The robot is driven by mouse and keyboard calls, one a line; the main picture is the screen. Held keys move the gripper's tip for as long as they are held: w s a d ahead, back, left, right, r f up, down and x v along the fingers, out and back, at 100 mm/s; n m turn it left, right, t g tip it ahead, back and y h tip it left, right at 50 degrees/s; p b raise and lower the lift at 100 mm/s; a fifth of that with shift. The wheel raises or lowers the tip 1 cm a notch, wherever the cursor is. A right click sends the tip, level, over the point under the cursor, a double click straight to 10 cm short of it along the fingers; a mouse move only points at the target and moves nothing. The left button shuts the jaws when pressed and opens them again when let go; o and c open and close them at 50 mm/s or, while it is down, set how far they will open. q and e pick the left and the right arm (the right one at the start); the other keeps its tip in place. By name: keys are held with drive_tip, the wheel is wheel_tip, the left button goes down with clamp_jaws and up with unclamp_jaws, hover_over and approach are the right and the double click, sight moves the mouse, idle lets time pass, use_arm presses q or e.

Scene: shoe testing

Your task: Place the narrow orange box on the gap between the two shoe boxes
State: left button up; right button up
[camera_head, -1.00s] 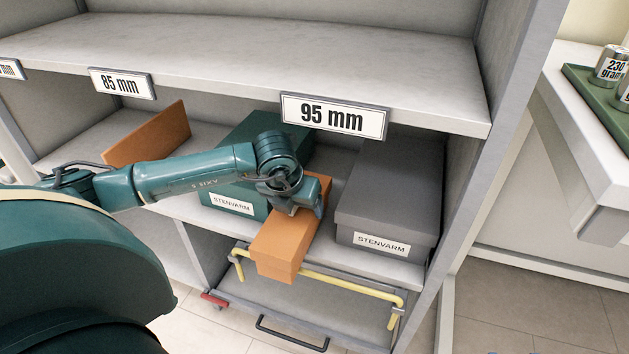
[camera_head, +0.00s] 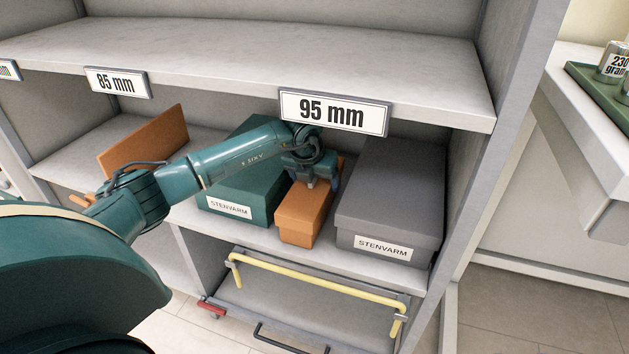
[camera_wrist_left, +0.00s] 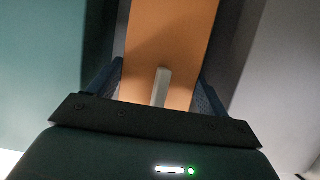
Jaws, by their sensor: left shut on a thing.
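The narrow orange box (camera_head: 303,212) is between the green shoe box (camera_head: 240,200) on the left and the grey shoe box (camera_head: 392,200) on the right, on the shelf under the 95 mm sign. My left gripper (camera_head: 318,182) is shut on the orange box from above. In the left wrist view the orange box (camera_wrist_left: 168,45) lies between my fingers, with the green box (camera_wrist_left: 40,60) at left and the grey box (camera_wrist_left: 288,85) at right. I cannot tell whether its underside touches the shelf. My right gripper is not in view.
An upper shelf board (camera_head: 250,50) with the 95 mm sign (camera_head: 335,111) hangs low over the boxes. A leaning orange-brown panel (camera_head: 145,145) stands in the left bay. A yellow bar (camera_head: 315,278) is below the shelf's front edge.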

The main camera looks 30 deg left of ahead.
use_arm(q)
drive_tip(key=o, duration=1.2)
